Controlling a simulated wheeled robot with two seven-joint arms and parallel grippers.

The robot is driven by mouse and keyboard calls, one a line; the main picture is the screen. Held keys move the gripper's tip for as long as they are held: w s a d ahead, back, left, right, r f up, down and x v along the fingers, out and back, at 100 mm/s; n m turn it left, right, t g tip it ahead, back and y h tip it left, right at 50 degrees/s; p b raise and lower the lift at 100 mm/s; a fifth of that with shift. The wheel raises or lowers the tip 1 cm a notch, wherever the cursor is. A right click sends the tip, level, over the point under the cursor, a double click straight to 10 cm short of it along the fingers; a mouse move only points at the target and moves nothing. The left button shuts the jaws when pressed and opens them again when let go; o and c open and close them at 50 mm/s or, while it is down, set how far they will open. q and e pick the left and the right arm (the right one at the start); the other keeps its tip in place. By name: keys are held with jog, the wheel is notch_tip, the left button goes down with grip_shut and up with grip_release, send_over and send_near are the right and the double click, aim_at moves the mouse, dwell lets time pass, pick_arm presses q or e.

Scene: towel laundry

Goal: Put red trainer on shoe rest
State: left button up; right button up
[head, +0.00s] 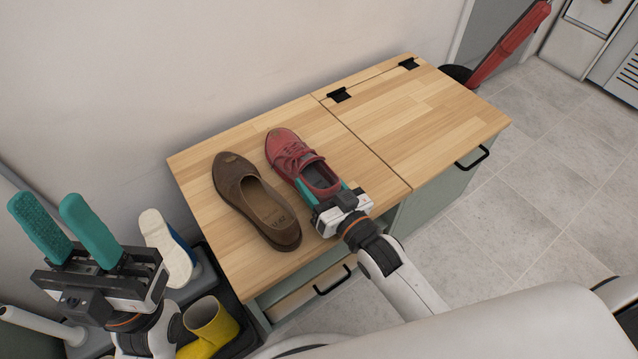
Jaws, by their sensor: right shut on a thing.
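The red trainer (290,154) lies on the wooden cabinet top, toe toward the wall and opening toward me. My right gripper (328,191) is shut on its heel end, with teal fingers at the shoe's collar. My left gripper (68,228) is at the far left, its two teal fingers apart with nothing between them. I cannot tell for certain which item is the shoe rest; grey supports (207,268) show at the lower left, partly hidden by my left gripper and other footwear.
A brown shoe (228,175) lies left of the trainer on the cabinet top (400,115). A blue shoe with a white sole (160,240) leans at lower left, near a yellow boot (208,322) in a dark tray (238,345). The cabinet's right half, with black hinges, is clear.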

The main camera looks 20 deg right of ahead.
jog(key=shift+f, duration=0.1)
jog(key=o, duration=1.1)
